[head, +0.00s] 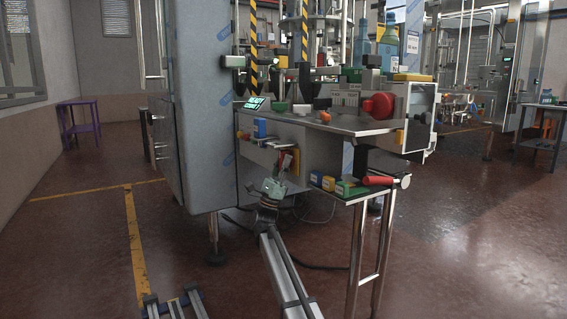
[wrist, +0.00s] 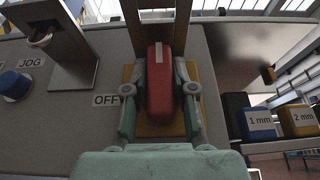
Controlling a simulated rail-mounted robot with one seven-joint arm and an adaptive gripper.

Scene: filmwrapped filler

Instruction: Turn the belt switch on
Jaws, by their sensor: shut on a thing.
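The belt switch is a red handle (wrist: 160,72) on a yellow plate (wrist: 158,128), set in a grey panel (wrist: 60,120). An OFF label (wrist: 105,100) is at the left of the plate. My gripper (wrist: 160,88) has one pale green finger on each side of the red handle and is shut on it. In the head view my gripper (head: 274,187) is at the machine's front, under the metal table top. The switch is small and partly hidden there, so I cannot read its position in that view.
A blue button (wrist: 14,84) with a JOG label (wrist: 31,63) and a metal bracket are at the left. Blocks marked 1 mm (wrist: 260,122) and 2 mm (wrist: 302,117) sit at the right. A red-handled tool (head: 378,181) lies on the side shelf. Open floor (head: 85,240) is at the left.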

